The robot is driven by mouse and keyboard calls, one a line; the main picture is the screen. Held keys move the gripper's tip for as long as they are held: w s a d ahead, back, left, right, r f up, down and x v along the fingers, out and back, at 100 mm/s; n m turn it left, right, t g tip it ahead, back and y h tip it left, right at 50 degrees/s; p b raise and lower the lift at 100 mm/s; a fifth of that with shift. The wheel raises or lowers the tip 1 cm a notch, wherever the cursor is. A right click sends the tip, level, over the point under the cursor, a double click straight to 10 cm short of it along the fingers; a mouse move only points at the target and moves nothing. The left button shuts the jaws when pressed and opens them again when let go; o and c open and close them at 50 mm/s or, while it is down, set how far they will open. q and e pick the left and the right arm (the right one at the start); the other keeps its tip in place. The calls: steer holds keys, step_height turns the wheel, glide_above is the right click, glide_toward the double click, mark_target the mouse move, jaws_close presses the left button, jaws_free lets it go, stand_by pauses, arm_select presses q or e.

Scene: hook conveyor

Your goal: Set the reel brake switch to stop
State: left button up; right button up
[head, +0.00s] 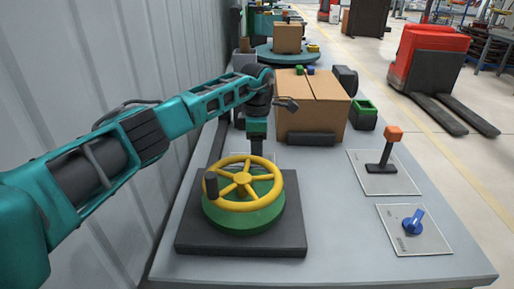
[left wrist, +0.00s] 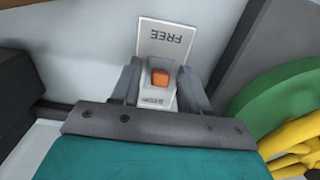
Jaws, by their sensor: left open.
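The reel brake switch (left wrist: 160,78) shows in the left wrist view as an orange rocker on a pale base. A white plate behind it reads FREE (left wrist: 166,40), upside down in this view. In the head view my left gripper (head: 257,148) points down just behind the yellow handwheel (head: 243,181), and the switch is hidden there. My right gripper is not in view.
The handwheel sits on a green drum (head: 244,214) and dark base, close to my left gripper. A cardboard box (head: 312,104) stands behind. An orange-topped lever (head: 393,134) and a blue knob (head: 413,222) are at the right. The table's front middle is clear.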

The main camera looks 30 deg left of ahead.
arm_select(q)
jaws_close()
stand_by(0.3)
